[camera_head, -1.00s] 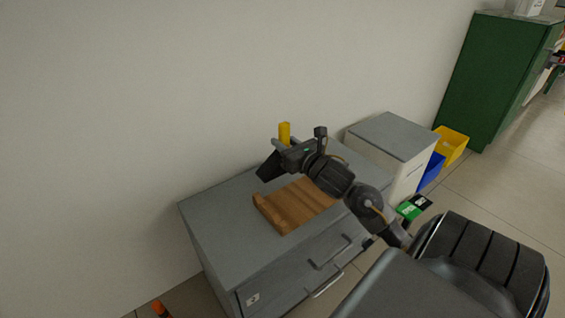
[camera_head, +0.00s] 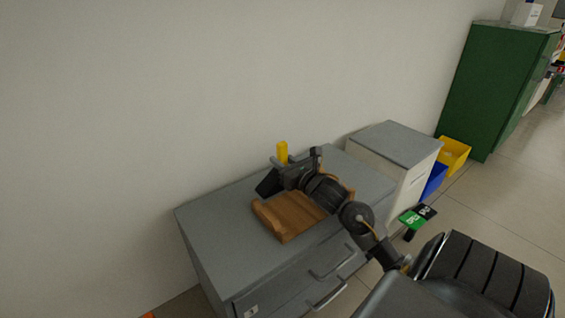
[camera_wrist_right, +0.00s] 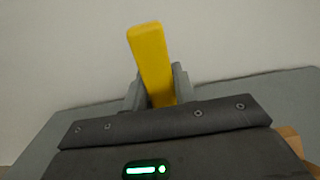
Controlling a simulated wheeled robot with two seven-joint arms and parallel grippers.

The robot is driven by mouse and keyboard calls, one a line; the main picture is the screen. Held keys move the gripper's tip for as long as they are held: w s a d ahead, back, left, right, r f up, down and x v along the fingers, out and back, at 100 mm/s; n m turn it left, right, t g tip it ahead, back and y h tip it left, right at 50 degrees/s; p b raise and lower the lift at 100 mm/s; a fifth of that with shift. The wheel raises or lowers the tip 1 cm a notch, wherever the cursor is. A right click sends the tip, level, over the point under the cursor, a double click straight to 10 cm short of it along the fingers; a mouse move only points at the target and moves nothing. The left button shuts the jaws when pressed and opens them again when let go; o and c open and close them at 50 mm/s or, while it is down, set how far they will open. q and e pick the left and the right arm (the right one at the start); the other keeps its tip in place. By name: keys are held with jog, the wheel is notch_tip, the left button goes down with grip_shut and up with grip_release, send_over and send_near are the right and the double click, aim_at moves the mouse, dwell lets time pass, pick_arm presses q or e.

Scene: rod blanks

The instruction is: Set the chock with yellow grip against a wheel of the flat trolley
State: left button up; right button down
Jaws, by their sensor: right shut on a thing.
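The yellow grip (camera_head: 282,152) of the chock stands up between the fingers of my right gripper (camera_head: 276,164). My right gripper is shut on this grip, over the back part of the grey cabinet top. In the right wrist view, the yellow grip (camera_wrist_right: 152,60) rises, slightly tilted, between the grey fingers of the gripper (camera_wrist_right: 157,90). The body of the chock is hidden behind the gripper. The flat trolley and its wheels are not in view. My left gripper is not in view.
A wooden tray (camera_head: 286,222) lies on the grey drawer cabinet (camera_head: 215,235), below my right wrist. A wall stands close behind. To the right are a lower cabinet (camera_head: 395,143), a blue bin (camera_head: 434,180), a yellow bin (camera_head: 455,160) and a green cabinet (camera_head: 495,80). Floor is open at far right.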

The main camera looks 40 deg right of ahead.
jog(key=shift+f, duration=0.1)
jog(key=c, duration=1.1)
grip_release()
